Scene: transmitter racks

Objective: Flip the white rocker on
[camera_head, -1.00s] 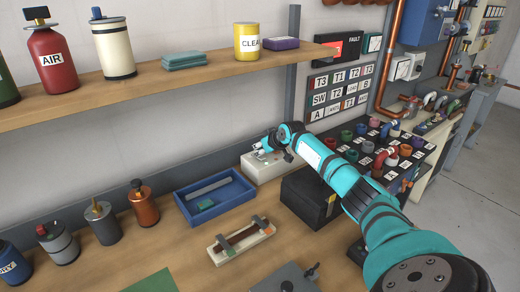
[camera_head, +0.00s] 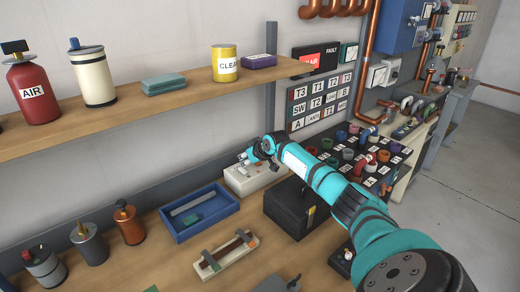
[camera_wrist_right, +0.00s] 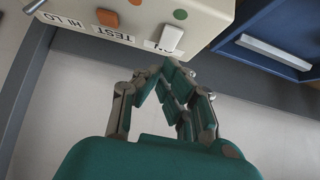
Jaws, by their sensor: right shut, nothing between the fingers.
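The white rocker (camera_wrist_right: 172,38) sits on the face of a cream box (camera_wrist_right: 205,14) at the top of the right wrist view. In the head view the cream box (camera_head: 247,183) stands on the bench against the wall. My right gripper (camera_wrist_right: 174,78) is shut and empty, its fingertips close to the rocker; I cannot tell whether they touch it. In the head view the right gripper (camera_head: 250,156) is over the back of the box, and the rocker is too small to make out. My left gripper is not in view.
A wooden shelf (camera_head: 150,104) runs above.

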